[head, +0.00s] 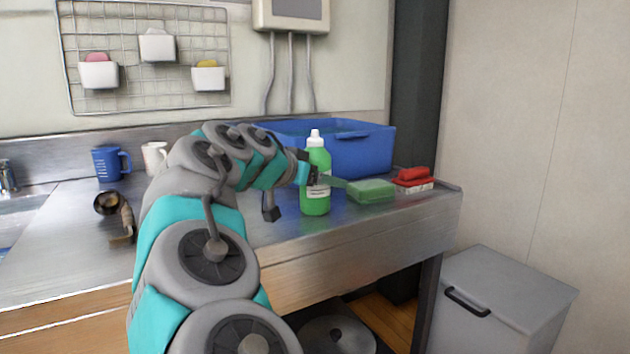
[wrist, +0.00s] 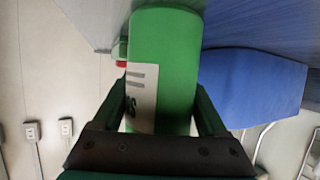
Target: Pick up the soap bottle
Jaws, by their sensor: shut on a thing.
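The soap bottle (head: 316,199) is green with a white cap and a pale label. It stands upright on the steel counter in the head view, and I cannot tell whether its base touches the counter. My gripper (head: 313,177) comes from the left and is shut on the bottle's body. In the wrist view the green bottle (wrist: 172,62) fills the space between the two fingers of my gripper (wrist: 162,112), with its printed label partly showing. Part of the bottle's label side is covered by a finger in the head view.
A blue tub (head: 365,150) stands just behind the bottle. A green sponge (head: 371,191) and a red brush (head: 413,175) lie to its right. A blue mug (head: 108,163) and a white mug (head: 154,156) stand at the back left. The counter's front edge is close to the bottle.

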